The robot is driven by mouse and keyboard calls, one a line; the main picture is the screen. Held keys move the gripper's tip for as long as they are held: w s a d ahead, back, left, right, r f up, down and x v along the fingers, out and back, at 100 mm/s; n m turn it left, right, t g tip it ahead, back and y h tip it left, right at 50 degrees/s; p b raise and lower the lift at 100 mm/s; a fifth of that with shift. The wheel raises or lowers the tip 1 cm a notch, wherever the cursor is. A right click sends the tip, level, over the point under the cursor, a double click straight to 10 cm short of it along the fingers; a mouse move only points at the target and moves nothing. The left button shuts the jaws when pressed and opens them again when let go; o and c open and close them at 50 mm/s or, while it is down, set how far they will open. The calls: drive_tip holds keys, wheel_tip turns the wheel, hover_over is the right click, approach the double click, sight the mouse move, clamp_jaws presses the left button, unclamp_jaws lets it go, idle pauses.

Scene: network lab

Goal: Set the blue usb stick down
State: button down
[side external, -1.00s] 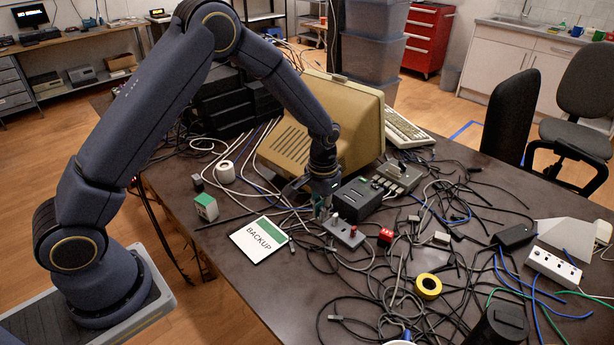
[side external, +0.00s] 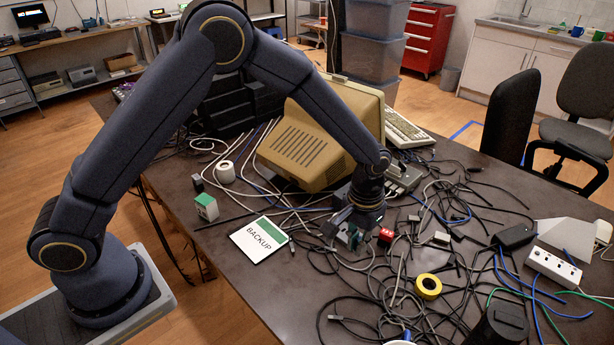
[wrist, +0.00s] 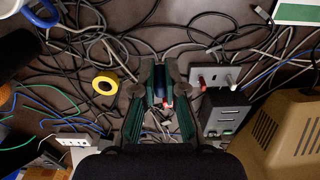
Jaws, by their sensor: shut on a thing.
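My gripper (wrist: 160,84) is shut on the blue usb stick (wrist: 159,80), which shows as a narrow dark blue strip between the fingertips in the wrist view. In the side external view my gripper (side external: 350,236) is low over the cable-strewn table (side external: 215,245), right of the BACKUP card (side external: 260,240). The stick is hidden there by the gripper. I cannot tell whether it touches the table or a cable.
A red block (side external: 386,235) is close to the right of the gripper. A grey panel with switches (wrist: 210,76) lies beside it. A yellow tape roll (side external: 428,286), a beige monitor (side external: 300,150) and many loose cables surround this spot.

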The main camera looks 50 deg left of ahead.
drive_tip(key=w+d+f, duration=0.1)
drive_tip(key=w+f, duration=0.2)
drive_tip(key=w, duration=0.1)
drive_tip(key=w+d+f, duration=0.2)
drive_tip(key=w+f, duration=0.1)
drive_tip(key=w, duration=0.1)
drive_tip(key=w+d+f, duration=0.1)
drive_tip(key=w+f, duration=0.2)
drive_tip(key=w, duration=0.1)
drive_tip(key=shift+d, duration=0.25)
drive_tip(key=shift+w+d+f, duration=0.1)
drive_tip(key=shift+w+f, duration=0.1)
drive_tip(key=shift+f, duration=0.05)
drive_tip(key=shift+w+f, duration=0.2)
drive_tip(key=shift+f, duration=1.55)
drive_tip(key=shift+f, duration=0.2)
drive_tip(key=c, duration=1.2)
unclamp_jaws()
drive_tip(key=shift+c, duration=0.2)
